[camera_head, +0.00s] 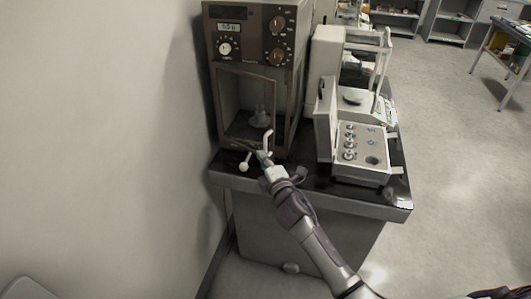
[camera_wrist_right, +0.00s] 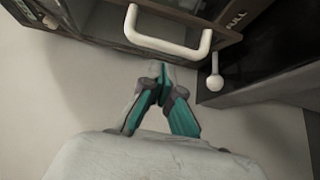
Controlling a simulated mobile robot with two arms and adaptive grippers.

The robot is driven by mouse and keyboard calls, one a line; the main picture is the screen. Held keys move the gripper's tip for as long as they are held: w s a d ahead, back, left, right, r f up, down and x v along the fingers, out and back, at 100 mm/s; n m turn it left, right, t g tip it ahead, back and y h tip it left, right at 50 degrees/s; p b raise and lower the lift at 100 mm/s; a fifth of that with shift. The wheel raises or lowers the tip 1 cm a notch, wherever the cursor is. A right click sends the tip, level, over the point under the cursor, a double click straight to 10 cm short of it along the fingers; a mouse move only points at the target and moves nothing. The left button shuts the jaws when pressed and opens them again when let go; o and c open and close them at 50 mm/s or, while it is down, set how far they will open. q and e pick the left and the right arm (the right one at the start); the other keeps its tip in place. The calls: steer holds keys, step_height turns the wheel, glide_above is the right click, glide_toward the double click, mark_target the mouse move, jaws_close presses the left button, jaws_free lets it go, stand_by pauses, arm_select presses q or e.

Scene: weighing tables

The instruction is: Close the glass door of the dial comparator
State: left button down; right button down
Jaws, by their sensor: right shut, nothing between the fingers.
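The dial comparator (camera_head: 238,18) is a tall brown cabinet with dials and a display, standing at the table's left end. Its glass door (camera_head: 219,100) has a brown frame and appears ajar, with its lower right corner out toward the front. A white bar handle (camera_head: 269,138) is on the door's right side; the handle (camera_wrist_right: 168,47) also shows at the top of the right wrist view. My right gripper (camera_head: 264,158) is shut and empty just below the handle; its fingertips (camera_wrist_right: 160,72) look apart from it. My left gripper is out of view.
A white ball-ended lever (camera_head: 244,165) sticks out left of my right gripper, low on the comparator. A weight case (camera_head: 360,167) with an upright lid and a balance (camera_head: 351,97) stand to the right. The dark tabletop (camera_head: 315,188) has little free room in front.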

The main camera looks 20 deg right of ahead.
steer(key=shift+w+d, duration=0.55)
steer(key=w+d+n+y, duration=0.2)
steer(key=w+d+y, duration=0.2)
steer(key=d, duration=0.4)
steer(key=shift+w+n+g+b, duration=0.4)
steer(key=shift+w, duration=0.1)
